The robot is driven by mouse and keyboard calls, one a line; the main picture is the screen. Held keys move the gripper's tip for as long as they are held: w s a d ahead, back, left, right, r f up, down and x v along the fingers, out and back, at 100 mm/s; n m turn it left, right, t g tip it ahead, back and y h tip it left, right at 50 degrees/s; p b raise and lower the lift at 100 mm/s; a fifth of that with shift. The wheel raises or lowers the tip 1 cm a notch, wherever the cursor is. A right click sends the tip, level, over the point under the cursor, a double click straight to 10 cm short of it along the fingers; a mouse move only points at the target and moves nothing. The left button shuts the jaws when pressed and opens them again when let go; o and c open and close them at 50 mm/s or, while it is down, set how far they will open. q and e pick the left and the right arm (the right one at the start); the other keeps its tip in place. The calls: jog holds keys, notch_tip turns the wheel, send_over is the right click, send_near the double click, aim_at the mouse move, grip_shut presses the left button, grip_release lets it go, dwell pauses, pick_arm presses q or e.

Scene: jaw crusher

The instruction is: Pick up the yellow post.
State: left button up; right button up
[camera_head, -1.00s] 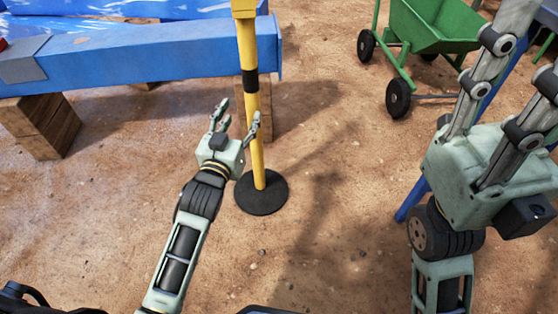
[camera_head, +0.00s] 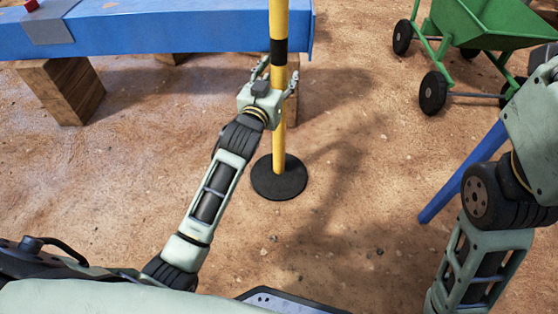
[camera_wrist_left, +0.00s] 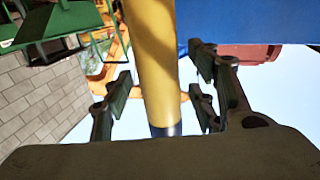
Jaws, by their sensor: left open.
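The yellow post (camera_head: 279,100) stands upright on a round black base (camera_head: 279,178) on the dirt ground, with a black band partway up. Its top is cut off by the picture edge. My left gripper (camera_head: 276,76) is open, with its fingers on either side of the post. In the left wrist view the yellow post (camera_wrist_left: 154,65) runs between the open fingers (camera_wrist_left: 157,92), with gaps on both sides. My right arm is at the right edge of the head view, and its fingers are out of the picture.
A blue beam (camera_head: 160,32) on wooden blocks (camera_head: 62,90) lies behind the post. A green wheelbarrow (camera_head: 490,25) stands at the upper right. A blue leg (camera_head: 464,172) slants beside my right arm. The dirt around the base is clear.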

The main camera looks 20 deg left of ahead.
pick_arm(q)
jog(key=shift+c, duration=0.3)
grip_shut()
dwell(0.3)
jog(key=shift+r, duration=0.35)
